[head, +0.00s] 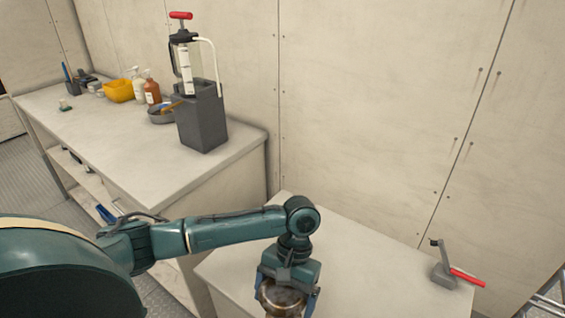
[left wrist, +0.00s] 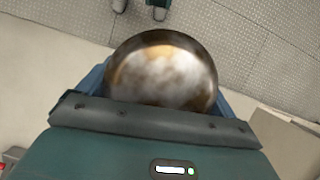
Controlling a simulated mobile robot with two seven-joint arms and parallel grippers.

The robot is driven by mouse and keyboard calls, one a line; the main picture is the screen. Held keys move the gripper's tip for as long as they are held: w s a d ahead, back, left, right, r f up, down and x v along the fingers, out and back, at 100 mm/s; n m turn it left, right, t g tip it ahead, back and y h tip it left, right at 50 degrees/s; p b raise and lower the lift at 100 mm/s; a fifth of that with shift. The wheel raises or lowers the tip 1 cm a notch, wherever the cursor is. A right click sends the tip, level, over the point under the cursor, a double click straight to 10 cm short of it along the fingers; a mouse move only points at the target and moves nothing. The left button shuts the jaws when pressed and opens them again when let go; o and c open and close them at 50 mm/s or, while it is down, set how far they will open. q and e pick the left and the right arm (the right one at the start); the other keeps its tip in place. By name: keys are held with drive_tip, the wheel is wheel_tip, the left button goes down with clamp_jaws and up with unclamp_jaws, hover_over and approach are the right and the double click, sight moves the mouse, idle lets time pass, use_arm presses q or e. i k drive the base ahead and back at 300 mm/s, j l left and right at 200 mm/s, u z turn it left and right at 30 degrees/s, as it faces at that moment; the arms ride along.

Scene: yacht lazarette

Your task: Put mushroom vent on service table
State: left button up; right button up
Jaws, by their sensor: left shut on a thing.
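The mushroom vent is a round, stained metal dome. It shows at the bottom of the head view (head: 284,299) and in the left wrist view (left wrist: 165,70). My left gripper (head: 287,294) is shut on it, with blue fingers on either side of the dome. The gripper points down near the front edge of a low, pale table (head: 370,270). The picture's lower edge cuts off the vent's underside, so I cannot tell whether it touches the tabletop. I cannot tell for sure which table is the service table. My right gripper is not in view.
A red-handled grey tool (head: 445,272) lies at the low table's right. A longer bench (head: 120,135) at left holds a dark square container (head: 201,120) with a pump (head: 185,60), bottles (head: 151,90), a yellow bowl (head: 118,91) and a grey bowl (head: 160,115). The low table's middle is clear.

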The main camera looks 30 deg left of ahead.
sight(87, 119)
drive_tip(key=k+j, duration=0.15)
drive_tip(key=j, duration=0.2)
drive_tip(key=k+j, duration=0.15)
drive_tip(key=j, duration=0.15)
drive_tip(key=k+j, duration=0.1)
drive_tip(key=j, duration=0.35)
drive_tip(key=k+j+z, duration=0.15)
drive_tip(key=j, duration=0.3)
drive_tip(key=j+z, duration=0.1)
drive_tip(key=j, duration=0.8)
drive_tip(key=k+j, duration=0.1)
drive_tip(key=j, duration=0.85)
drive_tip(key=j+z, duration=0.15)
drive_tip(key=j, duration=0.75)
drive_tip(key=k+j, duration=0.1)
drive_tip(key=j, duration=0.35)
drive_tip(key=k+j+z, duration=0.1)
drive_tip(key=j, duration=0.35)
drive_tip(key=k+j, duration=0.1)
drive_tip(key=j, duration=0.35)
drive_tip(key=k+j, duration=0.15)
drive_tip(key=j, duration=0.3)
drive_tip(key=i+z, duration=0.05)
